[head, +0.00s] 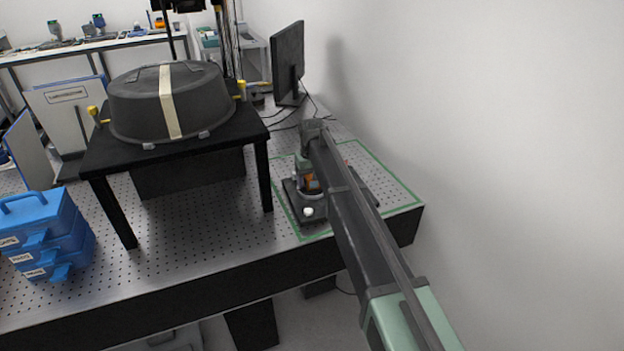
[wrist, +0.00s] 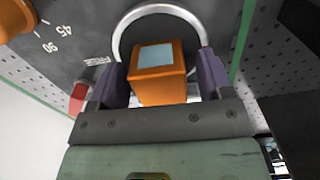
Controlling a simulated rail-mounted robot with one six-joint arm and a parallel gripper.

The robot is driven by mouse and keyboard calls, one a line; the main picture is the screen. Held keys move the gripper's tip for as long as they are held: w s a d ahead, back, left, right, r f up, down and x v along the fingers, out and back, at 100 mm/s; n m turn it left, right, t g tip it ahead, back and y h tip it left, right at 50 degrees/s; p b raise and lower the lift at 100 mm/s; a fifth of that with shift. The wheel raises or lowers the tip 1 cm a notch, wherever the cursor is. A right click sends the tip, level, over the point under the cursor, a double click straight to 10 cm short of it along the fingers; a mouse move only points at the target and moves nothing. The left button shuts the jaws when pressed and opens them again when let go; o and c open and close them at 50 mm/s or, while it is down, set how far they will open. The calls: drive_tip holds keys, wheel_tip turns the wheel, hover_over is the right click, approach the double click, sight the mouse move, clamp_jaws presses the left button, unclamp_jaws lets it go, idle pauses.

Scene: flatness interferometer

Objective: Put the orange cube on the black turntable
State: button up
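The orange cube (wrist: 157,80), with a pale grey-blue square on its top, is between the two fingers of my gripper (wrist: 162,72) in the wrist view. Narrow gaps seem to show beside it, so the fingers look open around it. The black turntable (wrist: 146,27) lies behind and below the cube, inside a silver ring. The cube's base is hidden, so I cannot tell whether it touches the turntable. In the head view a bit of orange (head: 309,183) shows beside my arm over the dark base plate (head: 291,202); my fingers are unclear there.
The base plate carries 45 and 90 marks and a white knob (head: 308,212). A red part (wrist: 78,97) is left of my gripper. A black stand (head: 105,155) with a dark tub, blue cases (head: 45,230) and a monitor (head: 288,62) stand around. A green outline (head: 385,168) borders the area.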

drive_tip(key=shift+r, duration=0.1)
wheel_tip(320, 180, up, 12)
drive_tip(key=r+p, duration=0.1)
drive_tip(key=p, duration=1.2)
drive_tip(key=s+d+m, duration=0.1)
drive_tip(key=s+d, duration=0.6)
drive_tip(key=s, duration=0.4)
drive_tip(key=s+d+m, duration=0.2)
drive_tip(key=s+d, duration=0.6)
drive_tip(key=s, duration=0.4)
drive_tip(key=s+d+m, duration=0.1)
drive_tip(key=s+d, duration=0.7)
drive_tip(key=s, duration=0.4)
drive_tip(key=shift+s+d+f+m+b, duration=0.25)
drive_tip(key=shift+f+m+b, duration=0.05)
drive_tip(key=shift+f, duration=0.1)
drive_tip(key=shift+c, duration=0.5)
